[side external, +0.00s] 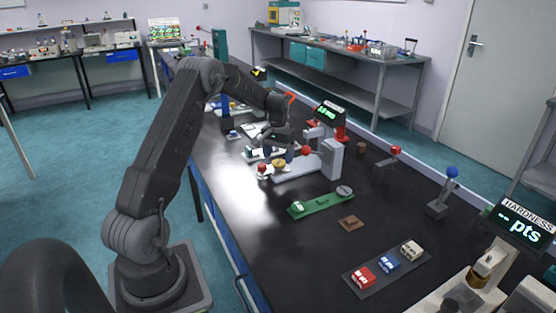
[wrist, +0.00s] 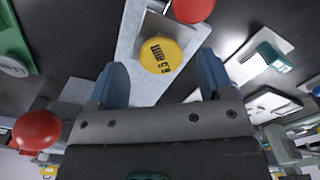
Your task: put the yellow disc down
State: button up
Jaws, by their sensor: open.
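The yellow disc (wrist: 160,55) carries dark markings and lies on a light grey plate (wrist: 145,92) in the wrist view. In the side view the disc (side external: 278,163) is small, on the pale instrument base (side external: 297,171). My gripper (wrist: 162,72) is open, its two blue-grey fingers apart on either side of the disc's near edge. The disc appears beyond the fingertips, and no finger visibly touches it. In the side view my gripper (side external: 272,147) hangs just above and beside the disc; its fingers are hard to make out.
A red button (wrist: 193,9) is just beyond the disc. A red ball knob (wrist: 37,130) is at the left, also in the side view (side external: 306,150). A green tray (side external: 319,204) and a rack of labelled blocks (side external: 387,266) are nearer the camera. Bare black tabletop lies between.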

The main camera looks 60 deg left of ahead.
aim_at(278, 163)
notch_tip(278, 163, up, 10)
jog(key=s+d+r+m+t, duration=0.1)
jog(key=s+d+r+m, duration=0.1)
jog(key=d+r, duration=0.7)
jog(key=s+d+r+m+t, duration=0.1)
jog(key=s+d+m+t, duration=0.1)
jog(key=s+d, duration=0.6)
jog(key=s+d+r+m+t, duration=0.15)
jog(key=s+d, duration=0.35)
jog(key=d, duration=0.8)
jog(key=s+d+f+m+t, duration=0.1)
jog(key=s+d+f, duration=0.2)
jog(key=s, duration=0.5)
jog(key=shift+s+d+f, duration=0.15)
jog(key=shift+d, duration=0.7)
